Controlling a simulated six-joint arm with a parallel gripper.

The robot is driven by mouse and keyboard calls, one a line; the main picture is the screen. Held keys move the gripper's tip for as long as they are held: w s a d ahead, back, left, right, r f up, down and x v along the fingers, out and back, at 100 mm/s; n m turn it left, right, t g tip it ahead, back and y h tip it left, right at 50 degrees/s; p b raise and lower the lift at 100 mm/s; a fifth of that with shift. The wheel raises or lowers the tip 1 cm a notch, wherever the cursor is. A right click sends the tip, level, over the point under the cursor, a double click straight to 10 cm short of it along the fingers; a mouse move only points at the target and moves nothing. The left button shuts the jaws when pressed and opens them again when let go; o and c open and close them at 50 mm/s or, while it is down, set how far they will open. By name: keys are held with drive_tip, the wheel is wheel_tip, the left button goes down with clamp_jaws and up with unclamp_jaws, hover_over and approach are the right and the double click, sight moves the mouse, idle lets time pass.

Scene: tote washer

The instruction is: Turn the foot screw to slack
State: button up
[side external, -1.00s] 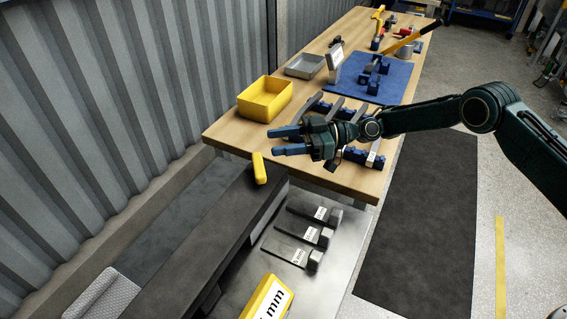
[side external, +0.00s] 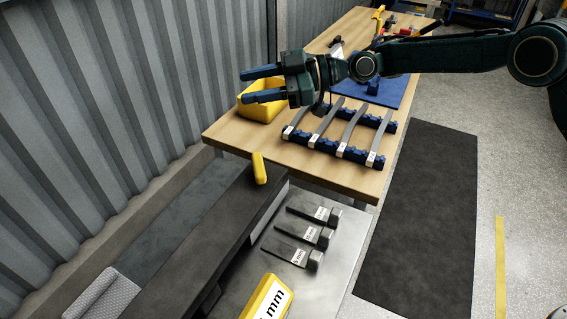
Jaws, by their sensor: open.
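My gripper (side external: 246,86) is open and empty, with its blue fingers pointing left. In the picture it overlaps the yellow bin (side external: 262,112) on the wooden table, and it appears to be above it. I cannot pick out a foot screw for certain. A small yellow upright piece (side external: 260,168) stands at the far end of the dark beam (side external: 200,235), below and apart from my gripper. The underside of the beam is hidden.
Labelled metal strips lie across blue racks (side external: 330,150) on the wooden table (side external: 230,138). Several tagged wedge-shaped pieces (side external: 307,235) lie on the metal surface beside the beam. A yellow block marked "mm" (side external: 268,300) is at the front. A dark mat (side external: 425,230) covers the floor at right.

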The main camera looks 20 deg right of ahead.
drive_tip(key=s+a+f+n+t+h, duration=0.2)
drive_tip(key=a+f+n+t+h, duration=0.35)
drive_tip(key=a+n+h, duration=0.3)
drive_tip(key=s+d+r+n+t+h, duration=0.4)
drive_tip(key=s+d+r+n+h, duration=0.2)
drive_tip(key=s+r+n+h, duration=0.4)
drive_tip(key=m+y, duration=0.1)
drive_tip(key=m, duration=0.1)
approach(259, 168)
drive_tip(key=s, duration=0.2)
drive_tip(key=shift+r, duration=0.2)
drive_tip(key=shift+x, duration=6.8)
drive_tip(key=shift+w+a+r, duration=0.1)
drive_tip(key=shift+r, duration=0.1)
